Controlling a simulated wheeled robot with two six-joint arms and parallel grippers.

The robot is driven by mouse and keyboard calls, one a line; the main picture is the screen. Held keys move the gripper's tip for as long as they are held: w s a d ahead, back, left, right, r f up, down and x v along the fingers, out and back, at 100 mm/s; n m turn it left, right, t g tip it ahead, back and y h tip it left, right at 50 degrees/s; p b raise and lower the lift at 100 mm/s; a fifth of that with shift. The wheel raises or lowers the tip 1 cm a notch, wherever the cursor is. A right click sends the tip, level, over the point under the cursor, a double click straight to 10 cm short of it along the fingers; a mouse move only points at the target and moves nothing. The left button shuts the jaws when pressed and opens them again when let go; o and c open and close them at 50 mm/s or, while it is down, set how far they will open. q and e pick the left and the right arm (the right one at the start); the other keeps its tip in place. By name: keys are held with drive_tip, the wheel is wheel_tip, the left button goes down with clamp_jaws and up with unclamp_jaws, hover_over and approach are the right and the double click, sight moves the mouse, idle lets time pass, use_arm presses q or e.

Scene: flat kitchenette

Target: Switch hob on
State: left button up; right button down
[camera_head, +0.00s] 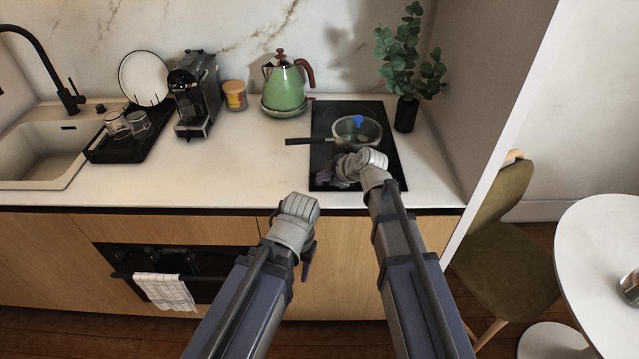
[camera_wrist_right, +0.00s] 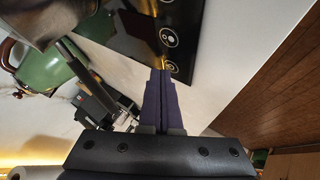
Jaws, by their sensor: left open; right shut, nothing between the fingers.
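The black glass hob (camera_head: 394,160) is set in the worktop at the right, and a pan (camera_head: 357,132) with a dark handle stands on it. My right gripper (camera_head: 338,172) is over the front part of the hob. In the right wrist view the hob (camera_wrist_right: 128,22) shows ring-shaped control marks (camera_wrist_right: 168,38) along its edge. The shut, empty fingertips of my right gripper (camera_wrist_right: 161,72) appear close to these marks; I cannot tell whether they touch the glass. My left gripper (camera_head: 308,264) is open in front of the cabinet fronts, below the worktop edge.
A green kettle (camera_head: 284,88), a jar (camera_head: 235,96) and a coffee machine (camera_head: 194,95) stand at the back. A plant in a black vase (camera_head: 406,114) is right of the hob. The worktop (camera_head: 225,160) left of the hob is clear. A towel (camera_head: 166,290) hangs on the oven handle.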

sight(323, 185)
drive_tip(key=shift+f, duration=0.25)
idle(0.3)
drive_tip(key=shift+r+p, duration=0.5)
drive_tip(key=shift+r, duration=0.25)
wheel_tip(323, 185, up, 6)
drive_tip(key=p, duration=0.6)
